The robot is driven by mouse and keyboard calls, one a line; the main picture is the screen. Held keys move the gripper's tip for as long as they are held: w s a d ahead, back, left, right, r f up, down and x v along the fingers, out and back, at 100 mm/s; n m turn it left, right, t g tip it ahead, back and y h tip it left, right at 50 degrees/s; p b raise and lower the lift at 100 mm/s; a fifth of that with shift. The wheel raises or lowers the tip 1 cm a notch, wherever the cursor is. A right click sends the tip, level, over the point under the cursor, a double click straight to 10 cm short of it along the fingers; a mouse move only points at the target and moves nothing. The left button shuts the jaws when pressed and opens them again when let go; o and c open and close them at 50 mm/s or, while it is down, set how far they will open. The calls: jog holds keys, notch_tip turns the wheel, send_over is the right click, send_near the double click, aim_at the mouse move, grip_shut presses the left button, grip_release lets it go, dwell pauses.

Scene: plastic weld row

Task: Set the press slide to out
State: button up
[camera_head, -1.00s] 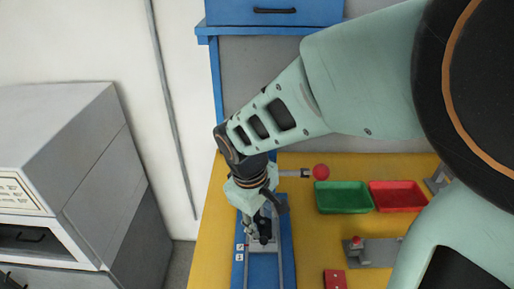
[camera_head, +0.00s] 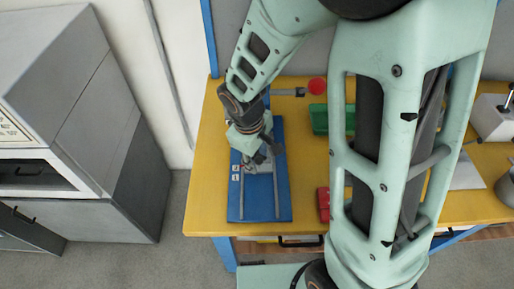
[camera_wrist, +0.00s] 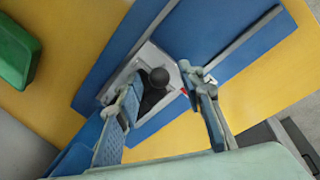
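The press slide has a blue base (camera_head: 235,207) with two grey rails, on the yellow table. Its grey carriage (camera_head: 249,168) sits partway along, with bare rail running toward the table's front edge. In the wrist view the carriage plate (camera_wrist: 172,88) carries a black ball knob (camera_wrist: 160,77). My gripper (camera_wrist: 162,84) is open, with one finger on each side of the knob; I cannot tell whether either touches it. In the head view my gripper (camera_head: 264,158) hangs over the carriage and hides the knob. Small white labels (camera_head: 236,173) lie on the base's left side.
A red ball-ended lever (camera_head: 317,86) stands behind the slide. A green tray (camera_head: 320,118) and a red block (camera_head: 323,203) lie to its right, partly behind my arm. A grey cabinet (camera_head: 85,100) stands left, across a floor gap.

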jog(key=shift+c, duration=0.3)
grip_shut()
